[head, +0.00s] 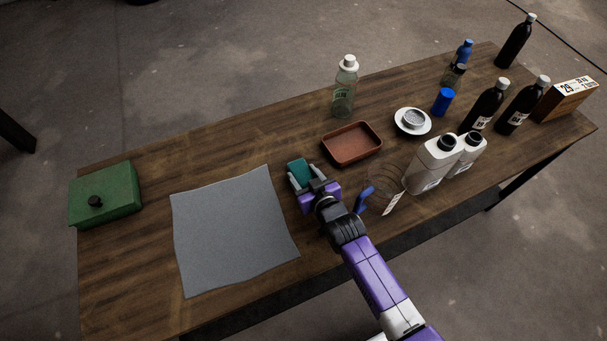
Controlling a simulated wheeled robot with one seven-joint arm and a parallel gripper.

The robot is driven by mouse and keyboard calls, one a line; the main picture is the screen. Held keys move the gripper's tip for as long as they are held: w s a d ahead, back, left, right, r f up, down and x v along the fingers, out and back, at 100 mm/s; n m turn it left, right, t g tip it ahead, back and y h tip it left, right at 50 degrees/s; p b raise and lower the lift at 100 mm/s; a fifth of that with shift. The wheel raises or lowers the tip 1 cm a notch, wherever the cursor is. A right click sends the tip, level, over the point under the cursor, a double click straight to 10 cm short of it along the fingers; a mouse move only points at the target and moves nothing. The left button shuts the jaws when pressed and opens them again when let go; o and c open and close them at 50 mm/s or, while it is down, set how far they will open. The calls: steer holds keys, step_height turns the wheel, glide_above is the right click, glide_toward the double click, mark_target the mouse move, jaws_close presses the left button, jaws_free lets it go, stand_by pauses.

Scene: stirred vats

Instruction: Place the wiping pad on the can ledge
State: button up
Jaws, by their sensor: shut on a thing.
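My gripper (304,178) is shut on a teal block, which looks like the wiping pad (299,170). Its fingers sit on either side of the pad, between the grey cloth and the reddish-brown tray. Whether the pad touches the table or hangs just above it, I cannot tell. The shallow reddish-brown tray (352,162) stands to the right of and behind the pad, apart from it, and looks empty. A white saucer (426,127) with a small grey can (412,117) on it stands farther right. Which thing is the can ledge is not clear from this view.
A grey cloth (232,230) lies left of my gripper, and a green box (105,195) stands at the left end. A clear jug with a blue handle (365,200) is close right of my gripper. White jugs (432,165), dark bottles (486,106) and a clear bottle (344,90) stand beyond.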

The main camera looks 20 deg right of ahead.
steer(key=shift+f, duration=0.15)
steer(key=o, duration=1.3)
steer(key=shift+r, duration=0.25)
steer(key=v, duration=1.2)
